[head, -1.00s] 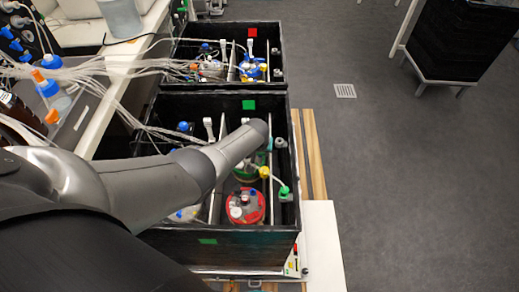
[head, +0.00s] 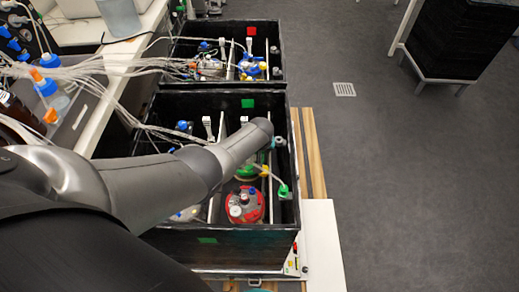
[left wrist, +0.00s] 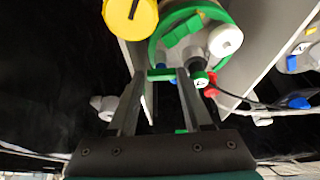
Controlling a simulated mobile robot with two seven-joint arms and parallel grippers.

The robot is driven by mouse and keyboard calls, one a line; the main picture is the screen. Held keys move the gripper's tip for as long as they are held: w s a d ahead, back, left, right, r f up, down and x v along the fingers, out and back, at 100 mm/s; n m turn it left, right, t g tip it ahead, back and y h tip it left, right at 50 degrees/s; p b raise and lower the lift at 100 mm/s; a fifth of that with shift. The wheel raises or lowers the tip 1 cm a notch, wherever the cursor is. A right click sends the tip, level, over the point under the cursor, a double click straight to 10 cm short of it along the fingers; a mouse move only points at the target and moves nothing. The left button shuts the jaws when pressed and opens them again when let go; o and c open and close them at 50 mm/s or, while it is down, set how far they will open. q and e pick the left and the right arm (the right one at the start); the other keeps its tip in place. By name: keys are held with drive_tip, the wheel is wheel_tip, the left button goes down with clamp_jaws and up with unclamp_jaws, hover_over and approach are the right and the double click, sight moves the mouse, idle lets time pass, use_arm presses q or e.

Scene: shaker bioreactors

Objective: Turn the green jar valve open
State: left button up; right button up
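The green-ringed jar (head: 246,171) stands in the near black box, partly hidden behind my left arm in the head view. In the left wrist view its lid (left wrist: 217,15) has a green ring, a green block (left wrist: 183,30) and a white cap (left wrist: 225,40). My left gripper (left wrist: 163,74) has its two fingers apart, tips at the near edge of this lid. A small green bar (left wrist: 162,74) shows between the tips; whether they touch it I cannot tell. In the head view the left gripper is hidden behind its own arm. My right gripper is not in view.
A red-ringed jar (head: 245,206) stands nearer in the same black box (head: 220,242). A yellow cap (left wrist: 130,17) lies close to the left fingertip. Grey dividers (left wrist: 255,50), tubes and the box walls crowd the space.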

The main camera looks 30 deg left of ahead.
use_arm(q)
drive_tip(key=shift+o, duration=1.1)
drive_tip(key=shift+s+a+f, duration=0.1)
drive_tip(key=shift+s, duration=0.05)
drive_tip(key=shift+m, duration=0.3)
